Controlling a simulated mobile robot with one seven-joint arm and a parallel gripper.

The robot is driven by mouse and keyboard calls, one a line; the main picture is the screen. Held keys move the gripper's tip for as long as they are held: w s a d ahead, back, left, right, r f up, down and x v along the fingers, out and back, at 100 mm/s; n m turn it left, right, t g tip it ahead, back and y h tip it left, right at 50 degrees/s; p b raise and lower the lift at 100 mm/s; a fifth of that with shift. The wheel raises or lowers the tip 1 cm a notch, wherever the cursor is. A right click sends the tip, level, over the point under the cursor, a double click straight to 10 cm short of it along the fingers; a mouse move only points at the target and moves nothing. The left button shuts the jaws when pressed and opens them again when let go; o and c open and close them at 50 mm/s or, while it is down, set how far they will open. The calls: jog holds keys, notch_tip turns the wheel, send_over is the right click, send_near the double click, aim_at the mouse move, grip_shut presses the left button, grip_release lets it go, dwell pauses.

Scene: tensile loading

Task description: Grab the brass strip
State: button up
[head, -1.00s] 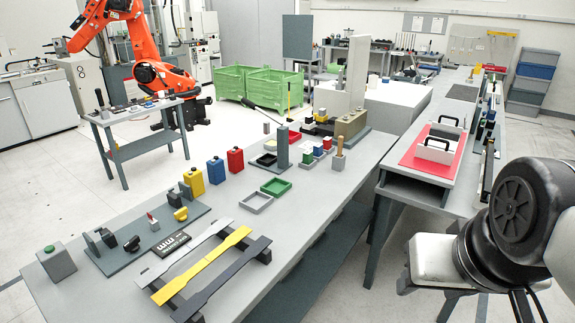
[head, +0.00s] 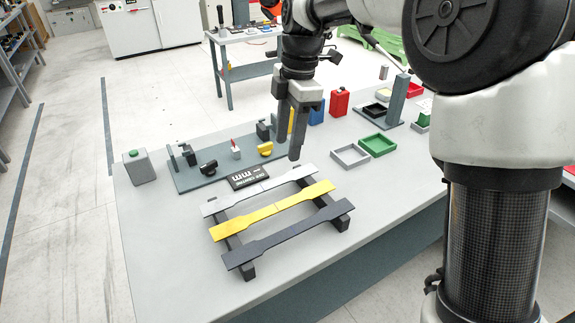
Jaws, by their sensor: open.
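The brass strip (head: 272,211) is yellow, with wide ends and a narrow middle. It lies flat across a dark rack (head: 232,241), between a light silver strip (head: 258,189) and a dark grey strip (head: 288,234). My gripper (head: 288,149) points down above the table, behind the strips and near the far right end of the silver one. It is open and empty, and apart from the brass strip. Nothing covers the brass strip.
A black label plate (head: 248,177) lies behind the rack. A grey fixture plate (head: 203,178) with small knobs and blocks is behind it. Grey (head: 350,156) and green (head: 377,145) trays stand to the right. The table front (head: 180,265) is bare.

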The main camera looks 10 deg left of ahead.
jog(key=a+f+n, duration=0.1)
jog(key=f, duration=0.1)
send_over(276, 207)
jog(key=f, duration=1)
jog(key=shift+w+d+f, duration=0.15)
jog(key=shift+d+f, duration=0.1)
jog(key=shift+f, duration=3.15)
jog(key=shift+r, duration=0.1)
grip_shut()
